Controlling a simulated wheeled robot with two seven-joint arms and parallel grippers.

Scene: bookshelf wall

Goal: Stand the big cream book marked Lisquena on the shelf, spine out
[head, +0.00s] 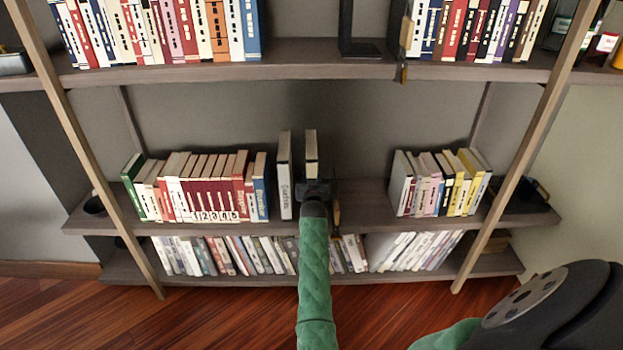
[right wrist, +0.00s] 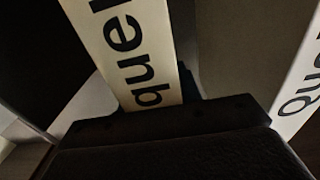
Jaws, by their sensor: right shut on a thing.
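The big cream book (head: 311,146) stands upright in the gap of the middle shelf (head: 360,197), its spine facing me. In the right wrist view its cream spine (right wrist: 133,50) shows large dark letters, partly cut off, that read "que". My right gripper (head: 315,188) is shut on the lower part of this book. The gripper hides the book's foot, so I cannot tell whether it touches the board. My left gripper is not in view.
Another pale book (head: 285,178) stands just left of the held one, a narrow gap between them; its lettered spine (right wrist: 300,95) shows in the right wrist view. A row of books (head: 195,190) is further left. Leaning books (head: 440,185) stand right, with free board before them.

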